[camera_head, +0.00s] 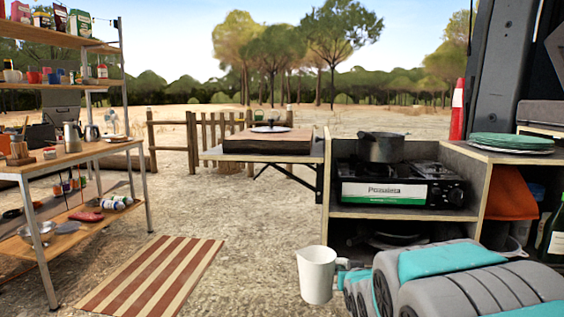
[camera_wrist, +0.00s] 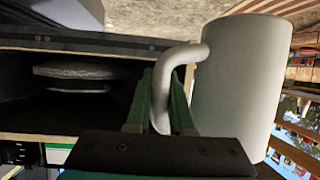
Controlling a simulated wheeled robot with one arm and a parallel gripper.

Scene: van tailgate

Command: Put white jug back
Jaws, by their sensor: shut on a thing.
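The white jug (camera_head: 317,275) hangs in the air at the bottom middle of the head view, roughly upright, left of my arm. In the wrist view, the jug (camera_wrist: 238,85) fills the right side, seen rotated. My gripper (camera_wrist: 162,95) is shut on the jug's curved handle, with its green fingers on either side of it. In the head view, my arm's grey and teal links hide most of the gripper.
The camp kitchen unit (camera_head: 405,212) holds a stove (camera_head: 400,185) with a pot (camera_head: 382,147). Green plates (camera_head: 511,142) sit on its right. A laden shelf rack (camera_head: 135,170) stands left. A striped mat (camera_head: 152,275) lies on open ground between.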

